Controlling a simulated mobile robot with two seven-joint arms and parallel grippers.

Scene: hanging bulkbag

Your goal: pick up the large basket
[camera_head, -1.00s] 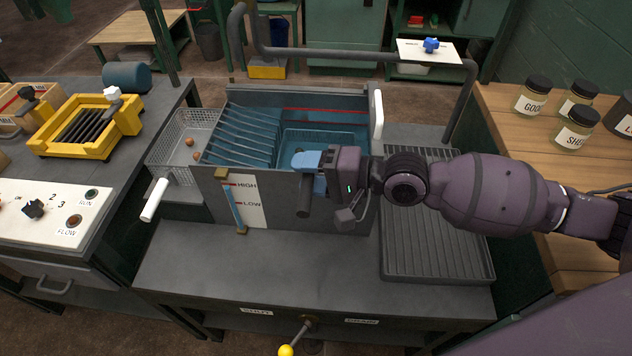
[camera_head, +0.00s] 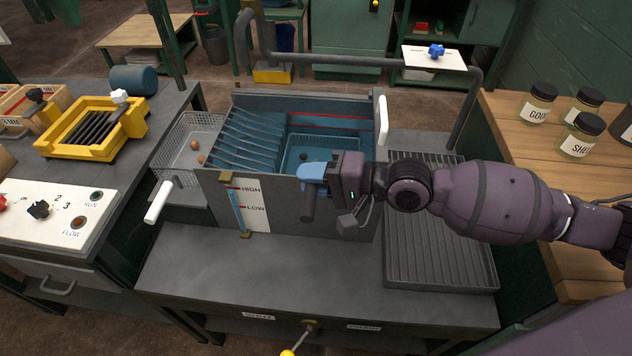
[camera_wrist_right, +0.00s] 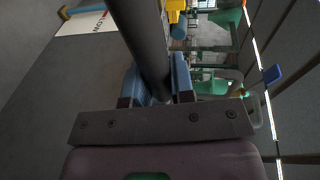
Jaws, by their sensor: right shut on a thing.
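The large basket (camera_head: 330,138) is a wire mesh basket sitting low in the blue liquid in the right part of the grey tank (camera_head: 215,197). A dark bar handle (camera_head: 309,205) stands out over the tank's front wall. My right gripper (camera_head: 312,178) is at the front wall, with its blue fingers shut on this handle. In the right wrist view the dark handle (camera_wrist_right: 143,40) runs between the two blue fingers. How the handle joins the basket is hidden behind the gripper. My left gripper is not in view.
A smaller wire basket (camera_head: 168,142) with a white handle (camera_head: 158,202) and brown round items hangs left of the tank. Slanted plates (camera_head: 245,140) fill the tank's left part. A ribbed drain tray (camera_head: 440,235) lies right, under my arm. A grey pipe (camera_head: 340,60) runs behind.

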